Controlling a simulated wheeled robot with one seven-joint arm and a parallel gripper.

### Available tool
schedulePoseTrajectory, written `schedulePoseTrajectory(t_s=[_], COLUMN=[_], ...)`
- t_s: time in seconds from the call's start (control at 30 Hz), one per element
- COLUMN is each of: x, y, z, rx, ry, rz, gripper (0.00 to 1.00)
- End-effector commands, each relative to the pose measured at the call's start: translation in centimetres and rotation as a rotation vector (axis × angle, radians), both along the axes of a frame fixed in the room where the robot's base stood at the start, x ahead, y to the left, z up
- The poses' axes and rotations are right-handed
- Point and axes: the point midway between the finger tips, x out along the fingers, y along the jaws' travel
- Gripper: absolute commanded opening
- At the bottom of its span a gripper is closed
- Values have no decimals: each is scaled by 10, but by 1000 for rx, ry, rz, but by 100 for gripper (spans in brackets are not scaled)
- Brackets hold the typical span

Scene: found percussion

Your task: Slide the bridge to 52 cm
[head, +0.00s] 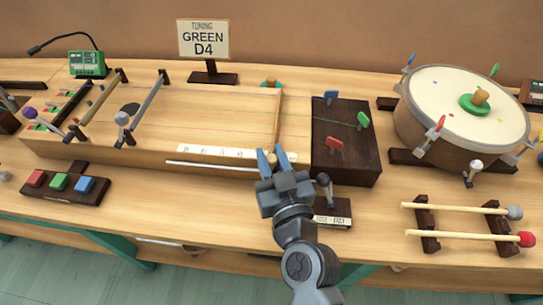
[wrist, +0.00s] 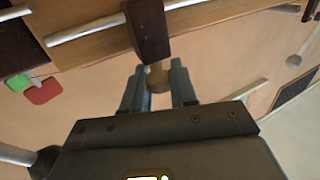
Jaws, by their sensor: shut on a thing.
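The long wooden string box (head: 100,150) lies across the bench, with a pale scale strip (head: 205,151) on its front edge; its figures are too small to read. A metal rail (head: 215,167) runs along the front. A thin upright-looking wooden bar, seemingly the bridge (head: 278,115), crosses the box near its right end. In the wrist view a dark block (wrist: 148,30) sits on the rail with a small round wooden knob (wrist: 157,78) below it. My gripper (head: 271,158) is shut on this knob (wrist: 158,88); in the head view it hides the knob and block.
A dark block with coloured pegs (head: 346,140) stands just right of my gripper. A small labelled dark stand (head: 332,212) is close below it. A drum (head: 460,115) and two mallets (head: 465,225) lie farther right. A sign reading "TUNING GREEN D4" (head: 204,38) stands behind.

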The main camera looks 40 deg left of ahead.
Motion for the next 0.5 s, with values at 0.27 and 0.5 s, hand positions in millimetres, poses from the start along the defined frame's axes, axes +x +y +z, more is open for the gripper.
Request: schedulePoseTrajectory(t_s=[0.27,0.5], x=[-3,-16], y=[5,25], z=[1,0], rx=[-2,-2], ry=[1,1], rz=[0,0], gripper=[0,0])
